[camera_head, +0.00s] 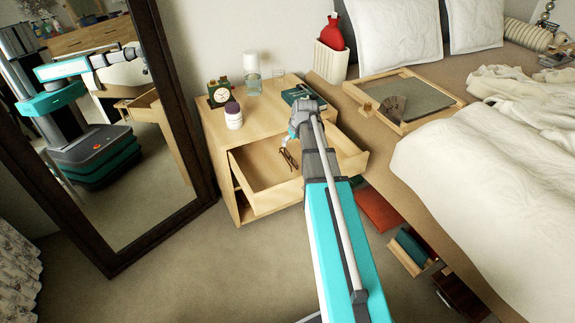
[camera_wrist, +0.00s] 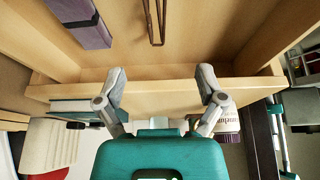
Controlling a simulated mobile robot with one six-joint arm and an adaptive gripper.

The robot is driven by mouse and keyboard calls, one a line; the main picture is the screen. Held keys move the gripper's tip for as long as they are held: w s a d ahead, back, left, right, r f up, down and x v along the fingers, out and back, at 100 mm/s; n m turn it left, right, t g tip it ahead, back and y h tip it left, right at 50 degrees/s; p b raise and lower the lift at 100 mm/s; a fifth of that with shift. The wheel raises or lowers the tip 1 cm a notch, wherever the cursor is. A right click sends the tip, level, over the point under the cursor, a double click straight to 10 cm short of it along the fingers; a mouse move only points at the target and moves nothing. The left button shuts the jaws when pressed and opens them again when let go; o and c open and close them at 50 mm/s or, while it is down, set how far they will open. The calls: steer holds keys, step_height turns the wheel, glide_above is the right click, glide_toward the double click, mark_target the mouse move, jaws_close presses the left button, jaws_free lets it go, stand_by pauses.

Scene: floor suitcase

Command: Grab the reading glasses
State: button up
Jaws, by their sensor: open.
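The reading glasses (camera_head: 288,158) lie in the open nightstand drawer (camera_head: 262,205), near its middle, dark and thin. In the wrist view, two thin brown parts of the glasses (camera_wrist: 155,30) show at the top edge, and the rest is cut off. My gripper (camera_wrist: 161,74) is open and empty, its two grey fingers spread wide. It is apart from the glasses, which lie above the fingertips in the wrist view. In the head view, my arm covers the right part of the drawer and the gripper's fingers are not clear.
A purple box (camera_wrist: 82,20) also lies in the drawer. A mirror (camera_head: 110,150) stands left, the bed (camera_head: 490,190) right.

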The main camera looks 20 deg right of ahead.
mark_target(288, 157)
steer(key=shift+f, duration=0.1)
stand_by(0.3)
steer(key=b+x, duration=0.8)
steer(key=shift+w+f, duration=0.15)
steer(key=shift+f, duration=0.05)
stand_by(0.3)
steer(key=shift+f, duration=0.1)
stand_by(0.4)
steer(key=shift+d+b+x, duration=0.2)
steer(key=shift+b+x, duration=2.1)
steer(key=shift+x, duration=0.2)
steer(key=shift+w, duration=0.1)
steer(key=c, duration=1.1)
